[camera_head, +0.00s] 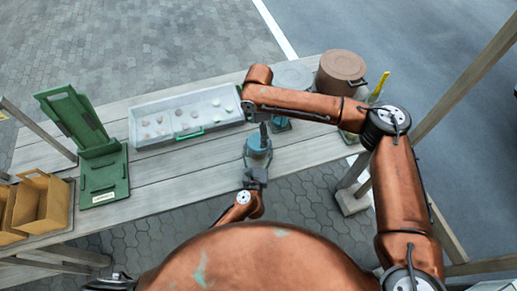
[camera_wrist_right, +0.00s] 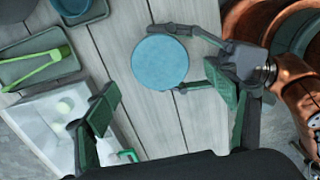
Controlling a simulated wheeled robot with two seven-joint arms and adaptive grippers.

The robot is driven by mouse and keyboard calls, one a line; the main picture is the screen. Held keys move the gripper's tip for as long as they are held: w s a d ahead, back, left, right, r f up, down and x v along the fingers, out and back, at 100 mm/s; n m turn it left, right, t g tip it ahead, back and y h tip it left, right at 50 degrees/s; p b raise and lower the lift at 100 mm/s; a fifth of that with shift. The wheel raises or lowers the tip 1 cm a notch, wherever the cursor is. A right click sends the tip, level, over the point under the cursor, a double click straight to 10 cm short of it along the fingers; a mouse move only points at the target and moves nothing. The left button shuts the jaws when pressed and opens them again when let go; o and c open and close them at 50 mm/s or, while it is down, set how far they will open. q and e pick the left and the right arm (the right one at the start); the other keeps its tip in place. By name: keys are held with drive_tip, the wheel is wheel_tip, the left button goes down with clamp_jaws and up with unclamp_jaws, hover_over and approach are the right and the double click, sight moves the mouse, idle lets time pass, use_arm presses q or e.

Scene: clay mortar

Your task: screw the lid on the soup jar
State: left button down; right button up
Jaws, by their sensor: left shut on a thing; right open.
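My right gripper (camera_head: 263,128) is above the jar, pointing down and open. Its two fingers (camera_wrist_right: 168,115) are apart with nothing between them, and the lid shows beyond them.
A pale tray (camera_head: 140,132) with several small round pieces lies left of the jar. Further left are a green stand (camera_head: 103,170) and paper bags (camera_head: 42,203). A brown pot (camera_head: 341,70) stands at the back right. Green tongs (camera_wrist_right: 35,70) lie near the tray.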

sight(258, 141)
wheel_tip(258, 141, down, 7)
drive_tip(key=shift+r, duration=0.15)
drive_tip(key=shift+c, duration=0.7)
drive_tip(key=c, duration=1.1)
drive_tip(key=shift+m, duration=1.2)
drive_tip(key=m, duration=0.3)
drive_tip(key=o, duration=1.3)
drive_tip(key=shift+o, duration=0.2)
wheel_tip(258, 141, up, 12)
